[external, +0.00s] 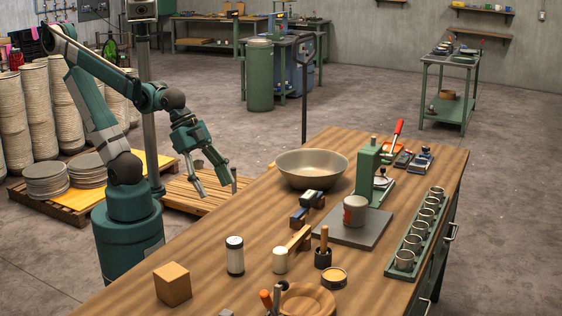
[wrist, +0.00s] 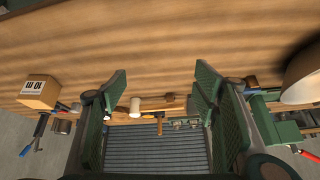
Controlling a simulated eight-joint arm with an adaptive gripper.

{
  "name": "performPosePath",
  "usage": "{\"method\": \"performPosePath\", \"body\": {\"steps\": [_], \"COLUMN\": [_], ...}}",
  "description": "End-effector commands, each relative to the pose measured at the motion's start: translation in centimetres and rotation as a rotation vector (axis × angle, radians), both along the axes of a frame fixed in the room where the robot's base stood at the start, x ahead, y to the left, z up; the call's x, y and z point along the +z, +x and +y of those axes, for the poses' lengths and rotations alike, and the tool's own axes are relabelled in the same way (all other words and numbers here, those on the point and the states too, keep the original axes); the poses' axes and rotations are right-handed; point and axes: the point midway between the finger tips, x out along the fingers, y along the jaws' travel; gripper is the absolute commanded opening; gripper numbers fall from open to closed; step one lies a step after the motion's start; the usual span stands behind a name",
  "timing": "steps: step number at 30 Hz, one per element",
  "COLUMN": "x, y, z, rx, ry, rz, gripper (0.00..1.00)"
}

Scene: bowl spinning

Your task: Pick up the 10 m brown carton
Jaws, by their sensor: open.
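The brown carton (external: 172,284) is a small cube standing on the near left part of the wooden bench in the external view. In the wrist view the carton (wrist: 40,90) is at the far left, with its label upside down. My gripper (external: 218,187) is open and empty, raised near the bench's left edge and well apart from the carton. In the wrist view my gripper's two fingers (wrist: 161,82) are spread wide, with nothing held between them; the carton is left of both.
A large metal bowl (external: 311,168) sits farther back. Bare bench top (external: 212,258) lies around the carton.

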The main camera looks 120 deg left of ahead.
Motion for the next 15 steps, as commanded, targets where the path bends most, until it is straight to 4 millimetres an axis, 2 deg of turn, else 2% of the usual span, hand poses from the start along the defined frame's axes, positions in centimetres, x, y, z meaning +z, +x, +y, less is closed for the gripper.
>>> {"method": "performPosePath", "body": {"steps": [1, 3, 15], "x": [0.8, 1.3, 3.2], "y": [0.7, 1.4, 5.2], "z": [-0.6, -1.5, -6.7], "rx": [-0.031, -0.074, -0.331], "ry": [0.007, 0.016, 0.065], "rz": [0.009, 0.02, 0.082], "gripper": [0.6, 0.6, 0.6]}}
